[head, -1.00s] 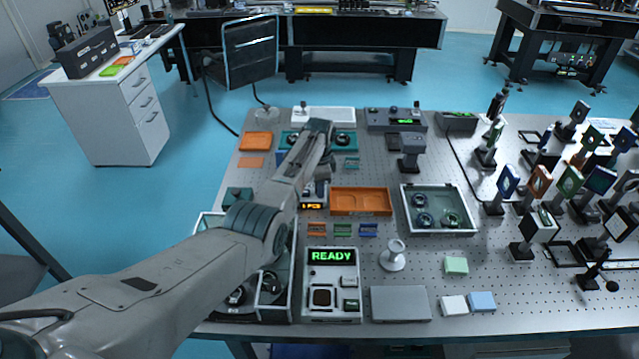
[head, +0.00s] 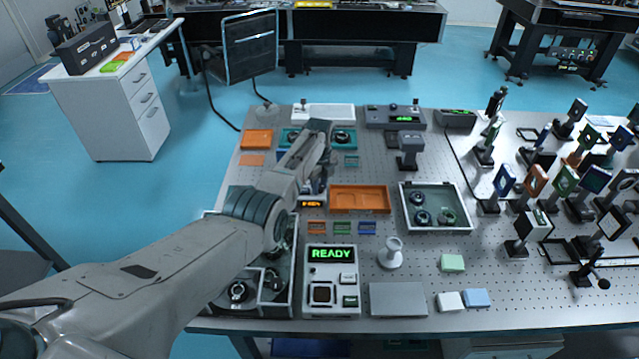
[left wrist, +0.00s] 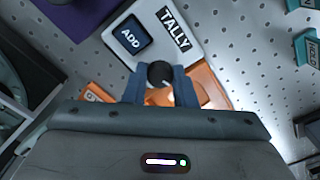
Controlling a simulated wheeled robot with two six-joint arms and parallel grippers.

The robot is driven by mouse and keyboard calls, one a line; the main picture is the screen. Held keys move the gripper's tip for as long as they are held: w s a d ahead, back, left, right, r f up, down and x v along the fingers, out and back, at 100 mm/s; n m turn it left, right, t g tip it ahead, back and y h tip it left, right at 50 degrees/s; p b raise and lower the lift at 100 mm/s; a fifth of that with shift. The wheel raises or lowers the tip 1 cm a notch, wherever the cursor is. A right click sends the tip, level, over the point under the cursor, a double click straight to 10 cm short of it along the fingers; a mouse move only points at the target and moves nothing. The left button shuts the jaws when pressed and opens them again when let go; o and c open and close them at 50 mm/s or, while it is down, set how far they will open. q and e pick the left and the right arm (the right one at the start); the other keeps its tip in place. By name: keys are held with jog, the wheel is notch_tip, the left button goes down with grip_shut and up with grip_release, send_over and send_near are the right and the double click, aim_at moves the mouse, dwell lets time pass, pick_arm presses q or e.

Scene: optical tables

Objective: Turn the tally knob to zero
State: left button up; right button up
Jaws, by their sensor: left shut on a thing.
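The tally device is a pale box with a TALLY label and a dark ADD button in the left wrist view (left wrist: 191,45). Its black round knob (left wrist: 159,72) sits between the fingertips of my left gripper (left wrist: 161,86), which is shut on it. In the head view, the tally's small display (head: 312,204) glows orange, its characters too small to read surely. My left arm hides most of the device and the gripper there. My right gripper is in neither view.
An orange tray (head: 360,212) stands just right of the tally. A grey-green bin (head: 466,228) with round parts is further right.

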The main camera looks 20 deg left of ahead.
pick_arm(q)
jog(key=shift+w+r+m, duration=0.1)
jog(key=shift+r+m, duration=0.05)
jog(key=shift+m, duration=1.15)
